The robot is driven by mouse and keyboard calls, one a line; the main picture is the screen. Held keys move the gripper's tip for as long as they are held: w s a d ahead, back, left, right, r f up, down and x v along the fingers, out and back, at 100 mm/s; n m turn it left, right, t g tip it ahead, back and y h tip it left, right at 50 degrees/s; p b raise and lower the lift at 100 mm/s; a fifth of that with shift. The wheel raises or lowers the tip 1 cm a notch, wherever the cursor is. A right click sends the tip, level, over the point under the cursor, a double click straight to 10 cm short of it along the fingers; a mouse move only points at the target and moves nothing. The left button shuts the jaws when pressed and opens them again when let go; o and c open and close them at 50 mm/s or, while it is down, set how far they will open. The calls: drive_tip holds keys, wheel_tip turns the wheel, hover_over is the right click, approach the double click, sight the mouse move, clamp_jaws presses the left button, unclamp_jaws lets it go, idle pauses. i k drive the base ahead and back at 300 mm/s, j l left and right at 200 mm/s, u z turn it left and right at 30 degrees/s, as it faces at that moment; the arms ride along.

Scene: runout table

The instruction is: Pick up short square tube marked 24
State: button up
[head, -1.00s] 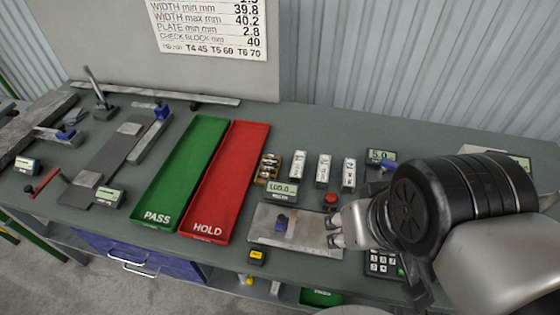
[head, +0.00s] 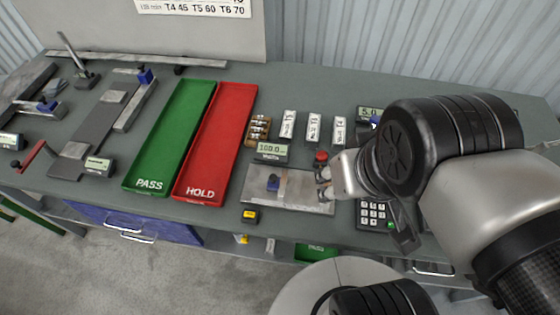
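Three short pale tubes with printed labels lie in a row at the back right of the table: a left one (head: 287,124), a middle one (head: 312,127) and a right one (head: 339,130). Their labels are too small to read, so I cannot tell which is marked 24. My gripper (head: 324,185) is in front of them, over the right end of a grey metal plate (head: 300,203). Its two fingertips point left and are apart, with nothing seen between them. My arm hides part of the table to the right.
A small display (head: 272,151) stands behind the plate, with a blue-topped piece (head: 272,183) on the plate. A red button (head: 321,157) is close behind my gripper. A rack of small parts (head: 259,129), red HOLD tray (head: 225,130) and green PASS tray (head: 180,130) are left. A keypad (head: 372,214) is right.

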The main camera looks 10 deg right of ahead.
sight(288, 126)
drive_tip(key=i+j+z, duration=0.2)
drive_tip(key=j, duration=0.3)
drive_tip(key=j+z, duration=0.2)
drive_tip(key=j, duration=0.3)
drive_tip(key=i+j+z, duration=0.2)
drive_tip(key=j, duration=0.35)
drive_tip(key=k, duration=0.1)
